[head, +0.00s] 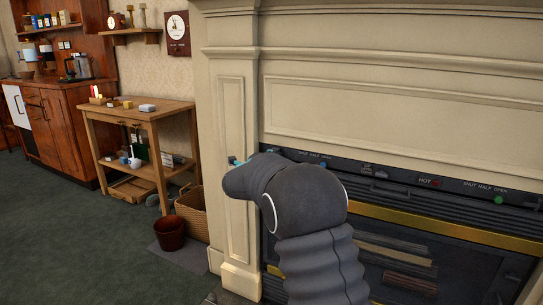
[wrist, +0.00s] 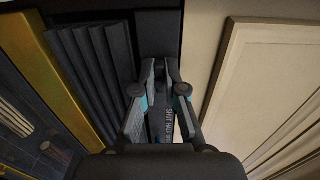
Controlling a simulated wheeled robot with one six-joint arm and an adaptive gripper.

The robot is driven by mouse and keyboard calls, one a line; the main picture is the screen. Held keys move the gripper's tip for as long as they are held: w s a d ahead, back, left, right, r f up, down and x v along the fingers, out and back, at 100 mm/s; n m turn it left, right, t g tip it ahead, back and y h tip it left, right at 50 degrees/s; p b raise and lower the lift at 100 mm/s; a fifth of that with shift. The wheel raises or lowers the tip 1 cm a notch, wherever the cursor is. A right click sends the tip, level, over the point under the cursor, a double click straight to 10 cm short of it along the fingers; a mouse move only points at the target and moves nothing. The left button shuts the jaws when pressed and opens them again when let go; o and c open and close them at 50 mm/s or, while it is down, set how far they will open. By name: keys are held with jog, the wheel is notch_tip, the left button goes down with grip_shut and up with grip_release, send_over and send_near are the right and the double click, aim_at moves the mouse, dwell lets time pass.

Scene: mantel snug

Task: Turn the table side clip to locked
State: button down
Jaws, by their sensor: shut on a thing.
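My gripper (wrist: 161,68) is at the left end of the dark control strip (wrist: 158,22) of the fireplace. Its fingers are closed around a small dark part on that strip, mostly hidden between them. In the head view my arm covers this spot; only teal bits of the gripper (head: 236,161) show past it. The wooden side table (head: 150,113) stands to the left, away from my gripper. I cannot make out a clip on it.
The strip carries a green knob (head: 498,199) and "SHUT HALF OPEN" and "HOT" labels. A brass bar (head: 440,229) runs below dark slats. The cream pilaster (head: 231,130) stands close beside my gripper. A brown pot (head: 170,233) and wicker basket (head: 191,212) sit on the floor. Carpet at left is clear.

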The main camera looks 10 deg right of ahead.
jog(key=c, duration=1.2)
grip_release()
jog(key=shift+r, duration=0.1)
jog(key=shift+c, duration=0.2)
jog(key=v, duration=0.8)
jog(key=shift+r, duration=0.1)
